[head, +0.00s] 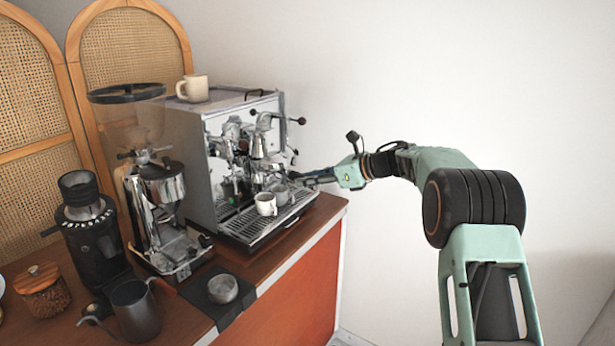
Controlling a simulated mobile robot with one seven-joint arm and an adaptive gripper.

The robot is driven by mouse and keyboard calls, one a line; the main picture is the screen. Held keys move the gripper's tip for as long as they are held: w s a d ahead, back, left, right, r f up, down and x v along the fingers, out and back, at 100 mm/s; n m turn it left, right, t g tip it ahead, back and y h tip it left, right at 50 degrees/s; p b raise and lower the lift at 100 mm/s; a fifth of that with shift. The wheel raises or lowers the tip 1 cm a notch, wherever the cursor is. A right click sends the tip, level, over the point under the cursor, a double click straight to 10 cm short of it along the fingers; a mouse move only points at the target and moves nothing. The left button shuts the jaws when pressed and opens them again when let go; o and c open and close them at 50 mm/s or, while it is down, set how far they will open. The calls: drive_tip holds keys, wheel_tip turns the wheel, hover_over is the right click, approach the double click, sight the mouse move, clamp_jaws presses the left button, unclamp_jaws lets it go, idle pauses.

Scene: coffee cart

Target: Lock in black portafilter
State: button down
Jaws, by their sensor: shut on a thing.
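The espresso machine (241,160) stands on the wooden counter, with its chrome group heads above the drip tray (262,228). My gripper (303,178) reaches in from the right to the front of the machine, at about group height. It is shut on the black portafilter, which is small and mostly hidden by the fingers. I cannot tell whether the portafilter touches or sits in a group head. A white cup (265,204) stands on the drip tray, with a grey cup (281,191) just beside it, below and left of my gripper.
A beige mug (194,88) stands on top of the machine. A grinder (160,200), a second black grinder (91,235), a dark pitcher (136,310), a jar (42,291) and a small bowl (223,288) occupy the counter's left.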

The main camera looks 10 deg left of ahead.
drive_tip(key=shift+r, duration=0.15)
drive_tip(key=c, duration=1.6)
unclamp_jaws()
drive_tip(key=shift+d+f, duration=0.1)
drive_tip(key=shift+f, duration=0.1)
drive_tip(key=v, duration=1.2)
drive_tip(key=shift+w+r, duration=0.1)
drive_tip(key=shift+r, duration=0.05)
